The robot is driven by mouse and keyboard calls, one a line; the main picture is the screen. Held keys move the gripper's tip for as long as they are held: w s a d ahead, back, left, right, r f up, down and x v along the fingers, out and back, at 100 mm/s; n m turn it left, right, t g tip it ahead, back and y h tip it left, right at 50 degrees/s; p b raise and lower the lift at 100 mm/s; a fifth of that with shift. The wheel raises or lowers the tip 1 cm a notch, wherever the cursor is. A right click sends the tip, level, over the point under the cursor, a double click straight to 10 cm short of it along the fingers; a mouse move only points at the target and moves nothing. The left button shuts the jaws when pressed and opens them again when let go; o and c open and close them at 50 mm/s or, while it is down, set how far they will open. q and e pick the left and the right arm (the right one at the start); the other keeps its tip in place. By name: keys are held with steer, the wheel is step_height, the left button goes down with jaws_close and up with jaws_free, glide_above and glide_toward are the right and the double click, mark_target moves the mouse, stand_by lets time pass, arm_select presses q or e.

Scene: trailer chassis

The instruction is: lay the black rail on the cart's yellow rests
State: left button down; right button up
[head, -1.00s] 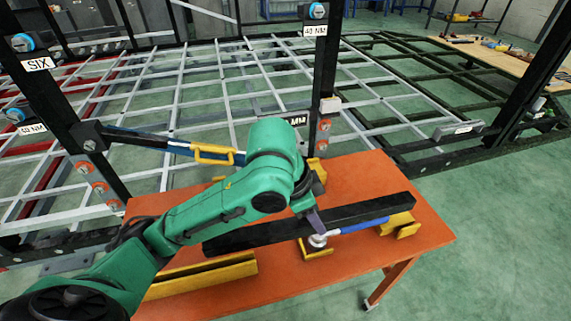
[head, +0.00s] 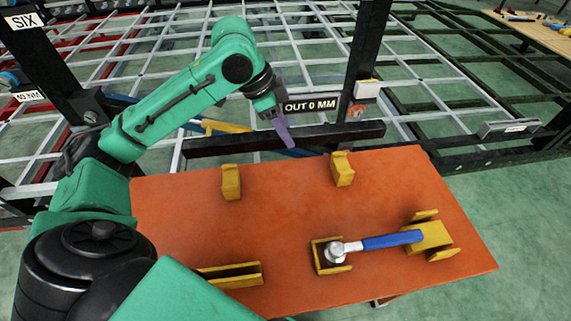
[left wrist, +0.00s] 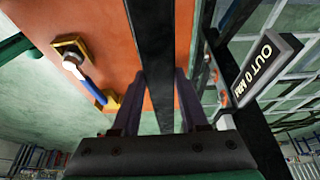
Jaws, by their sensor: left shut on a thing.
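My left gripper (head: 287,135), with purple fingers, is shut on the black rail (head: 340,133). In the head view the rail runs left to right along the cart's far edge, behind two upright yellow rests, the left one (head: 231,181) and the right one (head: 342,169). These rests stand on the orange cart top (head: 290,215), and no rail lies in them. In the left wrist view the rail (left wrist: 155,45) passes between my fingers (left wrist: 160,105), with the orange top beyond. The gap between rail and cart is hard to judge. My right gripper is not in view.
A blue-handled wrench (head: 390,241) lies across two other yellow holders on the cart. A long yellow trough (head: 232,276) sits at the front left.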

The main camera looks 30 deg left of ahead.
mark_target(267, 136)
arm_select(q)
step_height(267, 136, down, 10)
steer(key=shift+f+b, duration=0.1)
steer(key=shift+b, duration=0.3)
steer(key=shift+c, duration=2.2)
jaws_free()
steer(key=shift+s, duration=0.1)
steer(key=v, duration=1.2)
steer(key=shift+d+p, duration=0.1)
steer(key=shift+p, duration=0.2)
